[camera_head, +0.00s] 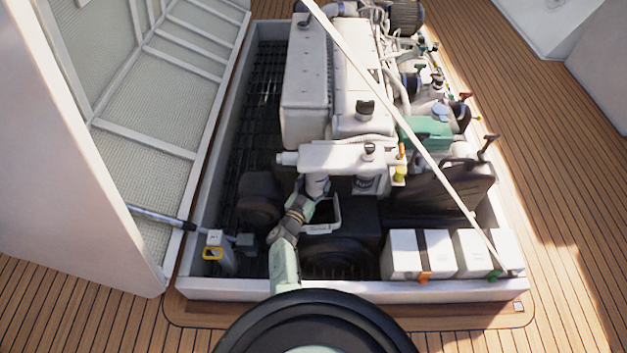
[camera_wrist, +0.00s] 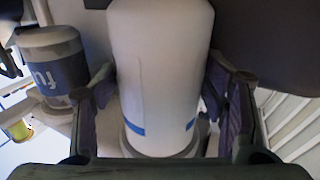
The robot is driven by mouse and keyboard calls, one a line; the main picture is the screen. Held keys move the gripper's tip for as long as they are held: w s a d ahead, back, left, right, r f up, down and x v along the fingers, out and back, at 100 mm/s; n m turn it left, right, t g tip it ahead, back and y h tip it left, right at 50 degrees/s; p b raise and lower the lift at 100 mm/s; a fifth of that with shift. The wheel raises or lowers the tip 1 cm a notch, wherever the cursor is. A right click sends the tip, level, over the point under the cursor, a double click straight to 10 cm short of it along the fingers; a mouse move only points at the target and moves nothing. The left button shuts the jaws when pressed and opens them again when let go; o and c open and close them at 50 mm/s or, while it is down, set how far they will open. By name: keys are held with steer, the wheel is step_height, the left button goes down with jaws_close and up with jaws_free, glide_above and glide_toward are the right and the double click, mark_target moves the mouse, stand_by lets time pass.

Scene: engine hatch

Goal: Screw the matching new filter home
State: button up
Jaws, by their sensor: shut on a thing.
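A white filter (camera_head: 316,184) stands under the left part of the white filter housing (camera_head: 345,157). My gripper (camera_head: 309,194) reaches in from the front and is shut on this filter. In the wrist view the filter (camera_wrist: 158,75) is a plain white cylinder with blue marks near its lower end. The fingers of my gripper (camera_wrist: 162,108) lie on both sides of it. A grey collar shows at the filter's lower end. I cannot tell how tightly the filter meets the housing. A second filter (camera_head: 364,184) with a dark label stands to the right; it also shows in the wrist view (camera_wrist: 52,65).
A dark round part (camera_head: 260,197) is close on the left, and white battery boxes (camera_head: 420,254) stand at front right. A diagonal strut (camera_head: 400,115) crosses the hatch. The dark grating (camera_head: 258,110) at left is clear.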

steer(key=shift+d, duration=0.35)
steer(key=shift+s+d+n+y, duration=0.1)
steer(key=shift+d+n+y, duration=0.1)
steer(key=shift+n+y, duration=0.1)
steer(key=shift+s+d+f+n+t+y, duration=0.15)
steer(key=shift+n+t+y, duration=0.25)
steer(key=shift+y, duration=0.4)
steer(key=shift+n+y+b, duration=0.4)
steer(key=shift+b, duration=0.25)
steer(key=shift+y, duration=0.5)
steer(key=o, duration=1.9)
steer(key=shift+a, duration=0.25)
